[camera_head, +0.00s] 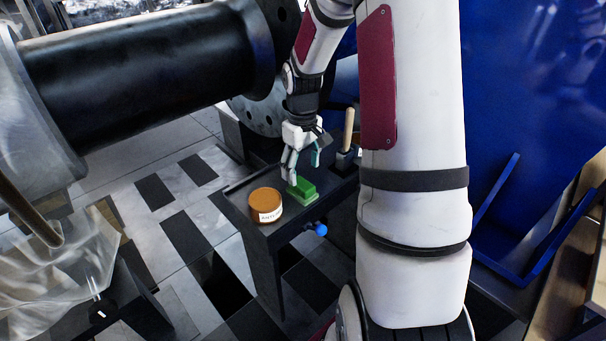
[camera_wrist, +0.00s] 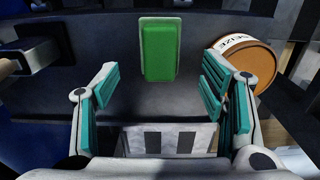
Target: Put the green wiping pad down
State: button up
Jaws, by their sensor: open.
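The green wiping pad (camera_head: 302,190) lies on the small dark table (camera_head: 237,200), just right of an orange-brown tub. In the wrist view the green pad (camera_wrist: 160,50) lies beyond the fingertips, centred between the two fingers and apart from them. My gripper (camera_head: 302,165) is open and empty just above and behind the pad. Its teal-lined fingers also show spread wide in the wrist view (camera_wrist: 160,88).
The tub (camera_head: 266,205) with a white label stands close beside the pad. A wooden-handled tool (camera_head: 348,140) stands at the table's back right. A blue knob (camera_head: 320,229) juts from the table's front. A large black cylinder (camera_head: 150,70) hangs at upper left.

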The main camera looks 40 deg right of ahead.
jog(key=shift+r, duration=0.45)
jog(key=s+a+r+h, duration=0.1)
jog(key=s+a+r, duration=1)
jog(key=a+r, duration=0.3)
jog(key=s+a+r, duration=0.2)
jog(key=s+a, duration=0.1)
jog(key=s, duration=0.6)
jog(key=s+a+r+y, duration=0.1)
jog(key=s+a, duration=0.3)
jog(key=s, duration=0.5)
jog(key=shift+a+r+m+t, duration=0.3)
jog(key=shift+r, duration=0.45)
